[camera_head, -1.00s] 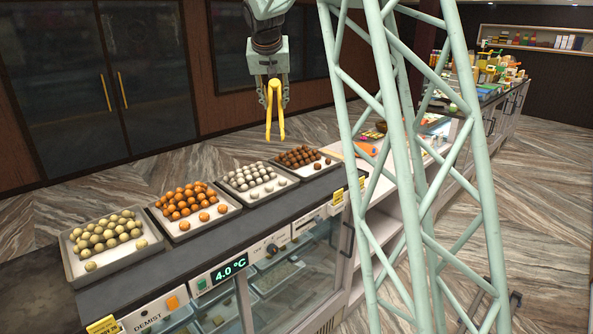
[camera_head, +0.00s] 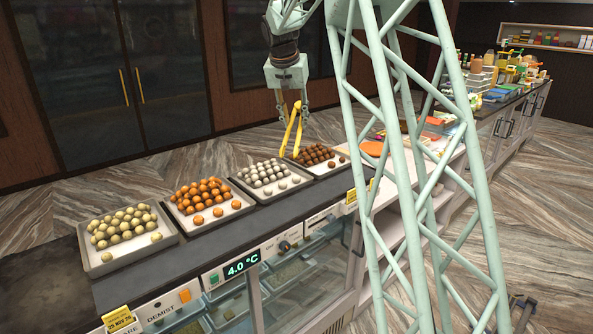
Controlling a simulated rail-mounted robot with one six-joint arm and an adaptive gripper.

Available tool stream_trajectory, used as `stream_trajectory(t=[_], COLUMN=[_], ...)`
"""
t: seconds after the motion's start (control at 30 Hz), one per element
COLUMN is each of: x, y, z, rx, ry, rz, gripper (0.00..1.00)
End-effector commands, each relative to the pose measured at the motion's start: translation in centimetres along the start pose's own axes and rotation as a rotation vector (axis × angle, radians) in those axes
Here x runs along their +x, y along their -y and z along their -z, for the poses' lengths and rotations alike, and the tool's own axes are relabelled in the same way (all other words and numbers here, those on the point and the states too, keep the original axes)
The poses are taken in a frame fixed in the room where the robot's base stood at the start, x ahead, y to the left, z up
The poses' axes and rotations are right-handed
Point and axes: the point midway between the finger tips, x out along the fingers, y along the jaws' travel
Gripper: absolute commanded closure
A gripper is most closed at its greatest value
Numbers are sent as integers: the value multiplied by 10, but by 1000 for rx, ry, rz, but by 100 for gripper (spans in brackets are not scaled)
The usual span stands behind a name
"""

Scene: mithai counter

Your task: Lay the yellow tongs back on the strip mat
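The yellow tongs (camera_head: 290,134) hang in the air between the fingers of my gripper (camera_head: 293,107), which appears closed on their upper end. The tongs slant, with their two tips apart and pointing down and slightly left. In the picture, the tips overlap the far edge of the trays of white and brown sweets; their height above the counter is hard to judge. I cannot pick out the strip mat for certain. An orange flat item (camera_head: 373,148) lies on the counter to the right, partly behind my lattice frame.
Trays hold pale yellow (camera_head: 104,268), orange (camera_head: 183,229), white (camera_head: 262,196) and brown (camera_head: 325,172) sweets along the dark counter (camera_head: 222,238). The glass-fronted case has a 4.0 °C display (camera_head: 241,264). Jars and boxes (camera_head: 497,75) crowd the far right counter.

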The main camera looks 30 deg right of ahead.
Motion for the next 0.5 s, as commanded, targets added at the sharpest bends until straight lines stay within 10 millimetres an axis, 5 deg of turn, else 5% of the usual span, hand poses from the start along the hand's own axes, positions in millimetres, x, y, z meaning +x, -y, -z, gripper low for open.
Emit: stream_trajectory(t=[0.5], x=[97], y=[-20], z=[-109], rx=[466], ry=[439], rz=[-72], gripper=[74])
